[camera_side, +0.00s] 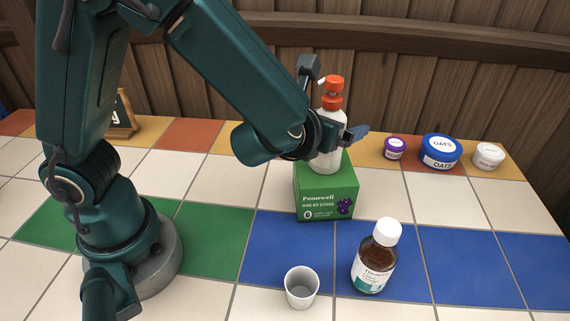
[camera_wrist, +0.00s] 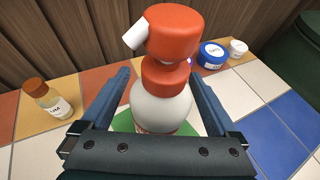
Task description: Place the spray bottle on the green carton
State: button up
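The spray bottle (camera_side: 327,159), white with an orange spray head, stands upright on top of the green carton (camera_side: 323,195) in the side view. In the wrist view the bottle (camera_wrist: 160,108) fills the middle, with green carton top (camera_wrist: 122,124) showing on both sides of it. My gripper (camera_side: 350,133) is at the bottle's upper body. In the wrist view its blue fingers stand on either side of the bottle, with narrow gaps between them and it, so the gripper looks open. The bottle's far side and part of its base are hidden.
A brown bottle with a white cap (camera_side: 375,258) and a white cup (camera_side: 301,287) stand in front of the carton. A purple jar (camera_side: 395,149), a blue oats tub (camera_side: 440,152) and a white jar (camera_side: 488,156) stand back right. An orange-capped bottle (camera_wrist: 48,101) shows in the wrist view.

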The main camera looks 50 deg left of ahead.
jog(key=shift+r, duration=0.2)
jog(key=v, duration=0.7)
jog(key=shift+s, duration=0.25)
